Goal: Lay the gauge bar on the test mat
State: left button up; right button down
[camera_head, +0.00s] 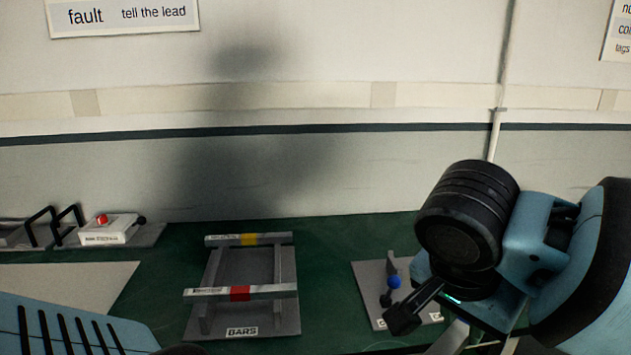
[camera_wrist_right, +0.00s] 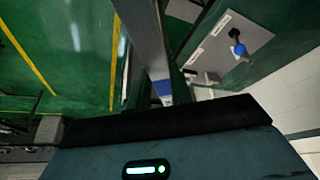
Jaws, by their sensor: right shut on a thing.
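My right gripper (camera_head: 450,325) is at the lower right of the head view, its jaws partly hidden by its own wrist. It is shut on a grey bar with a blue band (camera_wrist_right: 162,88), which runs up from the jaws in the wrist view. In the head view only a short grey piece of it shows under the gripper. A flat pale mat (camera_head: 75,284), perhaps the test mat, lies at the left; no label on it is readable. My left arm crosses the lower left corner; its gripper is out of frame.
A rack labelled BARS (camera_head: 242,331) holds a yellow-banded bar (camera_head: 270,239) and a red-banded bar (camera_head: 265,291). A plate with a blue-knobbed lever (camera_head: 393,282) stands beside the right gripper. A white box with a red button (camera_head: 108,230) is at the back left.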

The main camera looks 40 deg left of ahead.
jog(key=w+d+f+n, duration=0.1)
jog(key=d+f, duration=0.6)
jog(key=f, duration=0.3)
jog(key=d+f+n, duration=0.1)
jog(key=d+f, duration=0.6)
jog(key=f, duration=0.4)
jog(key=s+d+f, duration=0.4)
jog(key=d+f, duration=0.1)
jog(key=d, duration=0.4)
jog(key=s+d+f, duration=0.4)
jog(key=d+f, duration=0.1)
jog(key=d, duration=0.4)
jog(key=shift+s+d+f+m+y, duration=0.15)
jog(key=shift+s+f+m+y, duration=0.05)
jog(key=shift+s+m+y, duration=0.15)
